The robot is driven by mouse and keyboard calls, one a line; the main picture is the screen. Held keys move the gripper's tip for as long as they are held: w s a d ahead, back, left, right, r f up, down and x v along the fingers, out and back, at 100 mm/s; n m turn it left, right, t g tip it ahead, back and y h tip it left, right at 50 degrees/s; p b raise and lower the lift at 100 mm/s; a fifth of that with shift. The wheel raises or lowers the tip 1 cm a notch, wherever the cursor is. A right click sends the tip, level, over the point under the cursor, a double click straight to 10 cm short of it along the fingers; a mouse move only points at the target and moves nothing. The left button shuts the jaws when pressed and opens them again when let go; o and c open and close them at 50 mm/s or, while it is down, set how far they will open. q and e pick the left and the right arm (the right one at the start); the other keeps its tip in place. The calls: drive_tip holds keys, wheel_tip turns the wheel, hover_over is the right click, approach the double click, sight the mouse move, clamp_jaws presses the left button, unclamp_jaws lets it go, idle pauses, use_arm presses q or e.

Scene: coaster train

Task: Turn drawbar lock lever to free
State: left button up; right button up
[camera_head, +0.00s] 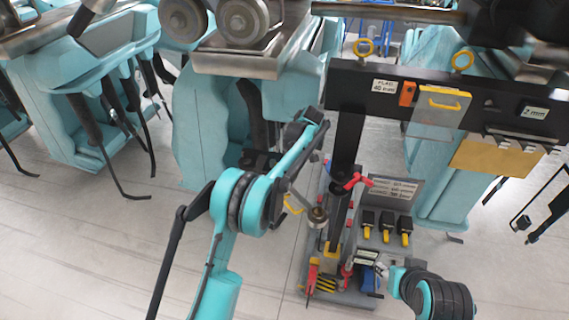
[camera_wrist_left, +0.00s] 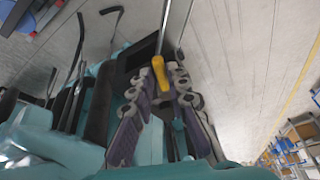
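A red lever (camera_head: 356,181) sits on the dark upright drawbar (camera_head: 346,140) in the head view; I cannot tell whether it is the drawbar lock lever. In the left wrist view, the fingers of my left gripper (camera_wrist_left: 170,82) are close together, with a yellow grip (camera_wrist_left: 160,73) on a thin metal rod at their tips. I cannot tell whether they press on it.
A grey base plate (camera_head: 345,297) carries a metal cylinder (camera_head: 318,216), several black blocks with yellow ends (camera_head: 386,225) and a label plate (camera_head: 394,191). Teal car bodies (camera_head: 205,125) stand behind.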

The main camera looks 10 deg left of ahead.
use_arm(q)
drive_tip(key=shift+o, duration=0.6)
drive_tip(key=v, duration=1.2)
